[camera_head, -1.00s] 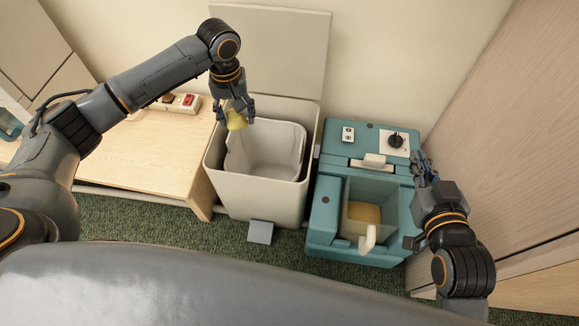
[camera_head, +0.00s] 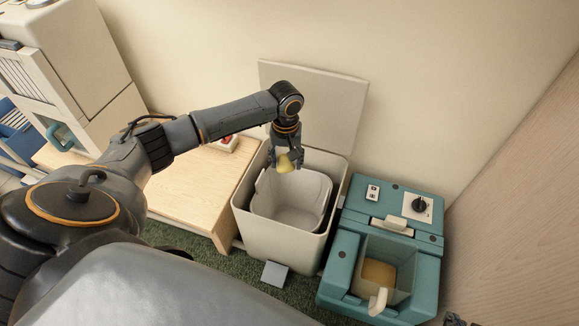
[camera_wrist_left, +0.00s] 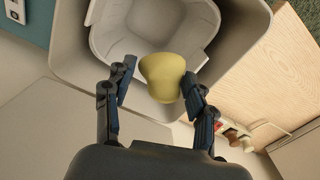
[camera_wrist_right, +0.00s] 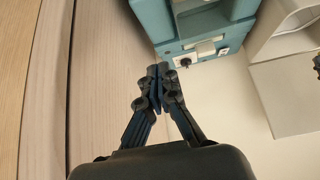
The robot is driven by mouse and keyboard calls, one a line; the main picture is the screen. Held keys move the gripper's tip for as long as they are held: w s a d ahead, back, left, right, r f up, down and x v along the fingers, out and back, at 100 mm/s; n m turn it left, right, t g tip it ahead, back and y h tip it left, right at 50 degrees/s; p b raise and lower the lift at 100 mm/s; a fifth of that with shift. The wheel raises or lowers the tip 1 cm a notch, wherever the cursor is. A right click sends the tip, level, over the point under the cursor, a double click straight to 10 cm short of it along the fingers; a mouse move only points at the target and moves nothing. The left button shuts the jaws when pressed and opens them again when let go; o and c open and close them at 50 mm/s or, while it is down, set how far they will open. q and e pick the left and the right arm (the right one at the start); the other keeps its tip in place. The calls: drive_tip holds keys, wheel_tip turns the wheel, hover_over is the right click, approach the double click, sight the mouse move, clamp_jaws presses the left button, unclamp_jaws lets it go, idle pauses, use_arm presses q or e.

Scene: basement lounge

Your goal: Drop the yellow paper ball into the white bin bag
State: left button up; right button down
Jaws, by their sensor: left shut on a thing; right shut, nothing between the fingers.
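My left gripper (camera_head: 288,158) is shut on the yellow paper ball (camera_head: 286,164), above the back left part of the bin's opening. The ball (camera_wrist_left: 162,78) also shows between the two fingers in the left wrist view. The white bin bag (camera_head: 285,216) lines the open bin (camera_head: 285,250) like a pale tub. It shows beyond the ball (camera_wrist_left: 150,22) in the left wrist view; I see nothing in it. My right gripper (camera_wrist_right: 158,72) is shut and empty in the right wrist view.
The bin's lid (camera_head: 320,105) stands open against the wall. A teal machine (camera_head: 335,290) with a clear tank stands right of the bin. A pedal (camera_head: 274,274) sticks out in front.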

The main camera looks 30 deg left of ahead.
use_arm(q)
drive_tip(key=shift+f+b, duration=0.8)
drive_tip(key=shift+b, duration=0.15)
drive_tip(key=shift+f+b, duration=0.7)
drive_tip(key=shift+b, duration=0.15)
use_arm(e)
drive_tip(key=w+a+r+t+y, duration=0.35)
drive_tip(key=w+r+t, duration=0.6)
drive_tip(key=r, duration=0.35)
use_arm(q)
drive_tip(key=shift+f+b, duration=0.55)
drive_tip(key=shift+b, duration=0.2)
drive_tip(key=shift+f+b, duration=0.6)
drive_tip(key=shift+b, duration=0.2)
use_arm(e)
drive_tip(key=s+r+t+y, duration=0.1)
drive_tip(key=s+r+t, duration=0.1)
drive_tip(key=r+t, duration=0.2)
drive_tip(key=s+a+r+t+y, duration=0.1)
drive_tip(key=r+t, duration=0.3)
drive_tip(key=r, duration=0.5)
drive_tip(key=shift+s+a+n+t, duration=0.3)
drive_tip(key=shift+s+n+t, duration=0.1)
drive_tip(key=shift+s, duration=0.5)
use_arm(q)
drive_tip(key=o, duration=0.8)
use_arm(e)
drive_tip(key=shift+y, duration=0.35)
